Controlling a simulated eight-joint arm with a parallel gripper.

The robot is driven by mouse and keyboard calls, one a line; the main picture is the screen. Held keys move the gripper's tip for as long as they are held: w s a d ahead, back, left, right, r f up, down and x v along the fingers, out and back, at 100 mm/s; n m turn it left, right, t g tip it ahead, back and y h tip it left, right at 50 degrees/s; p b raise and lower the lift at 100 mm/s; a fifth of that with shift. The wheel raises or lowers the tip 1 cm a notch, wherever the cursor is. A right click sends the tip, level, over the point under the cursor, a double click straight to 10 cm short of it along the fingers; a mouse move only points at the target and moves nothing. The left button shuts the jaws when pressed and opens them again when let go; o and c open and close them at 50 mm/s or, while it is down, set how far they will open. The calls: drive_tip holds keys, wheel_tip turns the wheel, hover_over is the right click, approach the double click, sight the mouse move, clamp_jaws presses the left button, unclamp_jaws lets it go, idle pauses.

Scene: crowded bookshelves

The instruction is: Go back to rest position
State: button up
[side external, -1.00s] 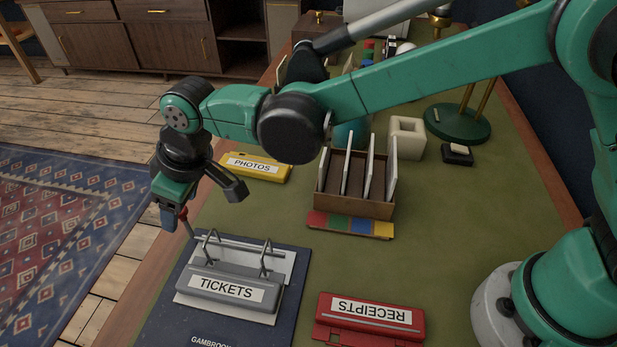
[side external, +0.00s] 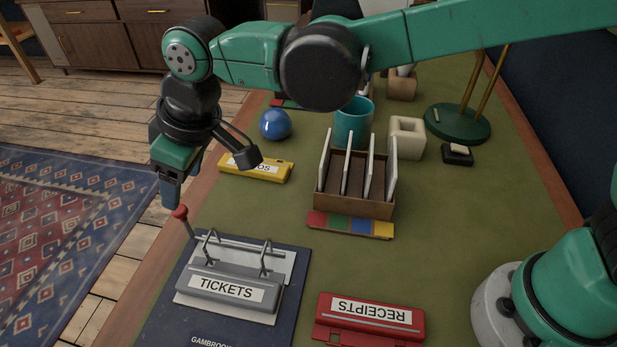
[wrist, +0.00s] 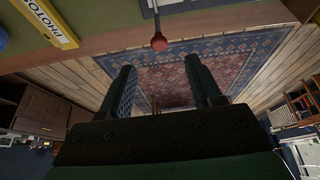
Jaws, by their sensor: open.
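My gripper (side external: 175,190) is open and empty above the table's left edge. In the wrist view its two fingers (wrist: 165,90) stand apart with nothing between them. A lever with a red knob (side external: 180,212) rises from the grey TICKETS binder mechanism (side external: 228,288), just below my fingertips in the side view. The red knob also shows in the wrist view (wrist: 158,42), beyond the fingers and apart from them. The mechanism's two wire arches stand upright on the dark blue board (side external: 165,318).
A yellow PHOTOS punch (side external: 240,168) and blue ball (side external: 275,124) lie behind my gripper. A wooden divider box (side external: 350,200), teal cup (side external: 352,125) and cream block (side external: 407,137) stand mid-table. A red RECEIPTS punch (side external: 370,315) lies at the front. Green tabletop (side external: 470,220) is clear at right.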

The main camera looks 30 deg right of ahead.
drive_tip(key=shift+d, duration=0.1)
drive_tip(key=s+d+m+t+h, duration=0.1)
drive_tip(key=s+d+m, duration=0.3)
drive_tip(key=d, duration=1)
drive_tip(key=s+d+r+m+t+h, duration=0.1)
drive_tip(key=s+d+m, duration=0.3)
drive_tip(key=d, duration=1)
drive_tip(key=shift+s+d+m+t+h, duration=0.25)
drive_tip(key=shift+m+t+h, duration=0.3)
drive_tip(key=shift+t, duration=0.25)
